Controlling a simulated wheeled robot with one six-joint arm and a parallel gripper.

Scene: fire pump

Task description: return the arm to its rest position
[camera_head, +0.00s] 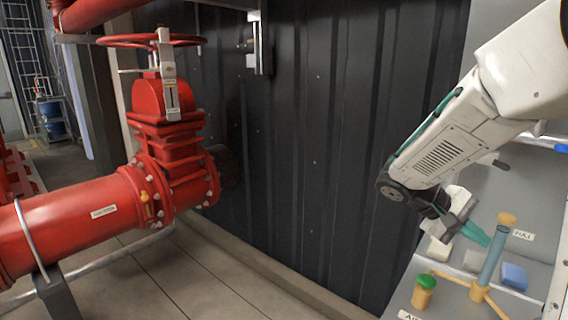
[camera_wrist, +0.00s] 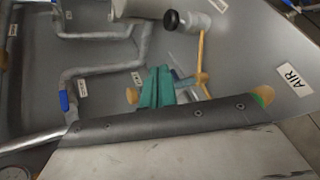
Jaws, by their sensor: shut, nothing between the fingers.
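My white arm (camera_head: 450,135) reaches in from the upper right in the head view and angles down to the left, above a grey work surface. My gripper (camera_head: 477,234) has teal fingers and hangs low over that surface, just left of a blue-grey upright cylinder (camera_head: 492,258). In the wrist view the teal fingers of my gripper (camera_wrist: 157,88) lie together, shut and empty. I cannot tell whether the fingers touch anything below them.
A green-topped yellow piece (camera_head: 425,284) and a blue block (camera_head: 514,276) are near the cylinder. A red pipe and valve (camera_head: 170,125) stand left, before a dark ribbed wall (camera_head: 310,140). Grey pipes (camera_wrist: 105,70) run across the wrist view.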

